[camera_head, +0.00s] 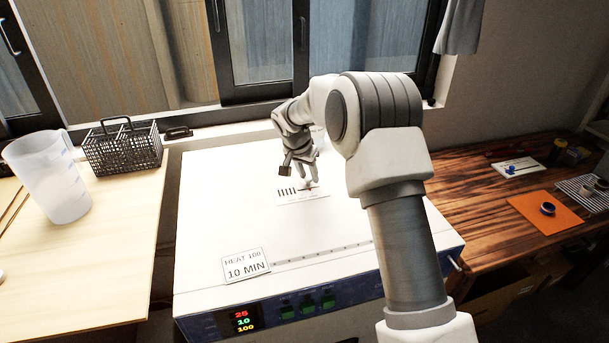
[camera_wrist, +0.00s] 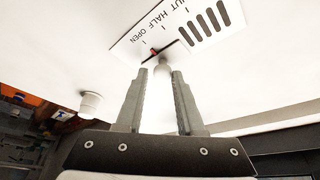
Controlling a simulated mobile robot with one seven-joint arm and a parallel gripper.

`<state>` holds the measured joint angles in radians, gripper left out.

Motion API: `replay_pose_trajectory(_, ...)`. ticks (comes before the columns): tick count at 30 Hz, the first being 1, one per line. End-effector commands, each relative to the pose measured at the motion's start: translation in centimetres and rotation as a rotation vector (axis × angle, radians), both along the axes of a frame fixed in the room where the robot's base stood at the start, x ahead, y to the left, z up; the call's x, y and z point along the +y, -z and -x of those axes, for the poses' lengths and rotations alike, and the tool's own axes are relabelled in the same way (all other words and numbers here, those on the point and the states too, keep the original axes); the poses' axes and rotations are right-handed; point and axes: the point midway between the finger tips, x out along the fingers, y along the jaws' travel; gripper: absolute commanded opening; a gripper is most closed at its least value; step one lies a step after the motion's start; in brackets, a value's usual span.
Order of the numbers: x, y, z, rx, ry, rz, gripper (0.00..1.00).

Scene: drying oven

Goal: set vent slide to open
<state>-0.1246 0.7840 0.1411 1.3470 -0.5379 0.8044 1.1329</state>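The vent label plate (camera_head: 287,198) lies on the white oven top, with several dark vent slots at its left in the head view. In the wrist view the plate (camera_wrist: 128,49) reads HALF and OPEN, with SHUT cut off at the edge. A red mark (camera_wrist: 153,52) on the dark slide line sits nearer OPEN than HALF. A small pale knob (camera_wrist: 162,66) stands at the line. My gripper (camera_wrist: 160,73) points at it, fingers apart on either side of the knob, with small gaps seeming to show. In the head view my gripper (camera_head: 305,178) is just above the plate.
A sign (camera_head: 246,265) reading HEAT 100, 10 MIN stands at the oven's front edge above the display (camera_head: 243,321). A jug (camera_head: 48,178) and wire basket (camera_head: 122,148) stand on the left bench. An orange mat (camera_head: 530,217) lies right. The oven top is mostly clear.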

Motion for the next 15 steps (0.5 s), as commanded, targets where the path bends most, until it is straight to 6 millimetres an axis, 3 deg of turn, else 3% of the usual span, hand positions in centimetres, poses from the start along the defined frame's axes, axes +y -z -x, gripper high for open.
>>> replay_pose_trajectory(1, -0.25, -0.02, -0.03, 0.000, 0.004, 0.002, 0.46)
replay_pose_trajectory(3, -0.19, -0.01, -0.03, 0.000, 0.003, 0.001, 0.58)
replay_pose_trajectory(4, -0.16, -0.01, -0.02, -0.001, 0.002, 0.001, 0.59)
replay_pose_trajectory(15, 0.22, -0.69, 0.15, -0.003, 0.000, -0.002, 0.59)
